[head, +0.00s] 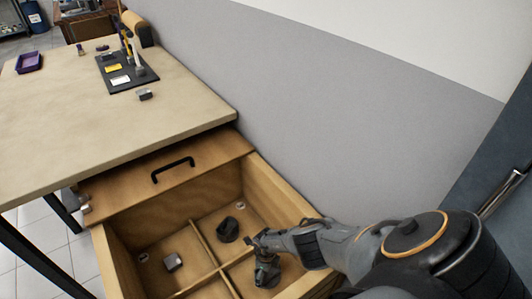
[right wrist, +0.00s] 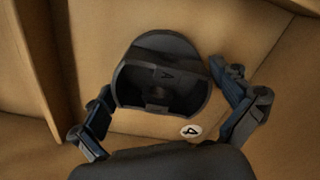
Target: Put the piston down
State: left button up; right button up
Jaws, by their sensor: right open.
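A dark piston (right wrist: 160,85) with a letter A inside it rests on the wooden floor of a drawer compartment, beside a round label 4 (right wrist: 191,131). In the right wrist view its open hollow side faces the camera. My right gripper (right wrist: 162,82) is open, with one finger on each side of the piston; I cannot tell whether either touches it. In the head view my right gripper (head: 265,262) is down in the near right compartment of the open drawer (head: 265,172), and mostly hides what is under it. My left gripper is out of view.
Another dark round part (head: 228,230) lies in the far right compartment. A small grey block (head: 172,262) lies in a left compartment. Wooden dividers (head: 205,243) stand close to the gripper. The workbench (head: 60,120) above holds a dark mat (head: 112,85) and a purple tray (head: 29,63).

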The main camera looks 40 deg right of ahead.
aim_at(266, 274)
notch_tip(266, 274, up, 12)
jog(key=p, duration=1)
jog(key=shift+r, duration=0.2)
